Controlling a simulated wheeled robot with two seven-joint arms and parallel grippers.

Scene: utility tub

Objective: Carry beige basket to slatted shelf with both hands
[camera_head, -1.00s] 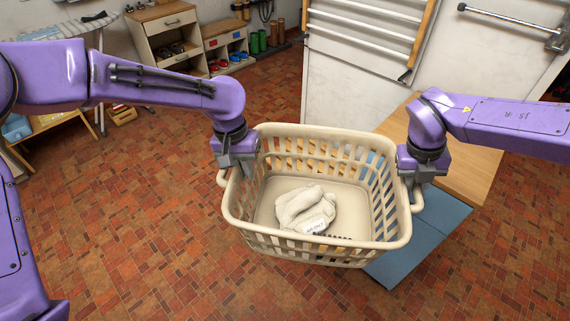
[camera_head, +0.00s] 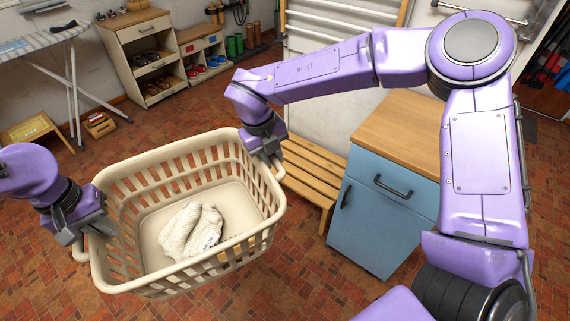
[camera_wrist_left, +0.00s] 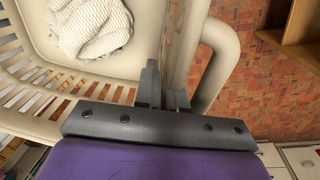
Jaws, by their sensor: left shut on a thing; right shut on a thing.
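The beige basket (camera_head: 150,287) hangs between my two grippers above the brick floor, with a crumpled off-white cloth (camera_head: 190,230) inside. My left gripper (camera_head: 82,232) is shut on the handle at its left end. The left wrist view shows the fingers (camera_wrist_left: 165,88) closed at the rim beside the handle loop (camera_wrist_left: 222,60). My right gripper (camera_head: 270,150) is shut on the basket's right end; its fingertips are partly hidden. A low slatted wooden shelf (camera_head: 308,178) stands on the floor behind and to the right of the basket, partly hidden by my right arm and the cabinet.
A blue cabinet (camera_head: 372,225) with a wooden top stands right of the slatted shelf. A shoe cabinet (camera_head: 150,58), an ironing board (camera_head: 45,40) and a small wooden stool (camera_head: 30,130) are at the back left. Open brick floor lies around the basket.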

